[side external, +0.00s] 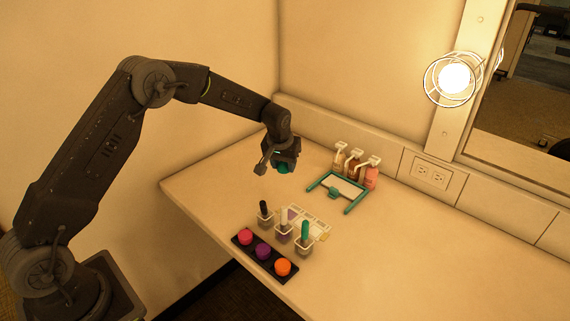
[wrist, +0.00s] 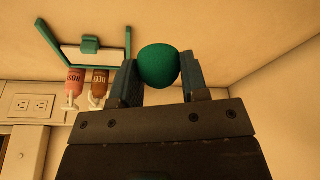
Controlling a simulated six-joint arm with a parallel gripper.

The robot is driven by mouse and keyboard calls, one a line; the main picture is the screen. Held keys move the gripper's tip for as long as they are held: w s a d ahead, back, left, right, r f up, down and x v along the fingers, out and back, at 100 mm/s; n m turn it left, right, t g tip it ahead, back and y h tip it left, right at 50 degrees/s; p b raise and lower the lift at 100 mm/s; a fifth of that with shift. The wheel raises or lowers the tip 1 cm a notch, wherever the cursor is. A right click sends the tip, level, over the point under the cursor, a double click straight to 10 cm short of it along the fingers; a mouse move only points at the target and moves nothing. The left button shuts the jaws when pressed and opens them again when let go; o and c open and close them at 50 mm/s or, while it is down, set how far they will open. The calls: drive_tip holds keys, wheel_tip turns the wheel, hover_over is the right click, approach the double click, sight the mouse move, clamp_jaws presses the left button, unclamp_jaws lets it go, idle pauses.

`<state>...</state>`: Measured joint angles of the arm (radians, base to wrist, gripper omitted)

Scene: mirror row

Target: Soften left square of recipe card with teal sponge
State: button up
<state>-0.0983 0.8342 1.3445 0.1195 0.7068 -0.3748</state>
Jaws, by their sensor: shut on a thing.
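My gripper (side external: 282,161) is shut on the round teal sponge (side external: 284,169) and holds it above the back left part of the counter. In the wrist view the sponge (wrist: 158,65) sits between the two fingers. A pale card marked with squares (side external: 316,217), which looks like the recipe card, lies flat on the counter, to the right of and nearer the camera than my gripper. A purplish patch shows at its left. Cups in front hide part of the card, so its squares are hard to tell apart.
Three cups with black, white and teal-handled tools stand before the card. A dark tray (side external: 253,256) holds pink, purple and orange pots. A teal frame (side external: 325,181) with a white panel lies near several bottles (side external: 371,174) by the wall. The counter's right side is clear.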

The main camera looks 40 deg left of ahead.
sight(292, 210)
drive_tip(key=shift+c, duration=0.5)
drive_tip(key=shift+s+d+f+n, duration=0.1)
drive_tip(key=shift+d+f+n, duration=0.2)
drive_tip(key=shift+d+n, duration=0.2)
drive_tip(key=d+f+n, duration=0.1)
drive_tip(key=n, duration=0.1)
drive_tip(key=s+d+f+n+g+y, duration=0.1)
drive_tip(key=d+n, duration=0.1)
drive_tip(key=n, duration=0.1)
drive_tip(key=s+d+f+n, duration=0.1)
drive_tip(key=d+n, duration=0.1)
drive_tip(key=n, duration=0.1)
drive_tip(key=shift+f+g+y, duration=0.15)
drive_tip(key=shift+g+y, duration=0.15)
drive_tip(key=shift+y, duration=0.1)
drive_tip(key=shift+f, duration=2.9)
drive_tip(key=shift+f, duration=0.6)
drive_tip(key=shift+s, duration=0.15)
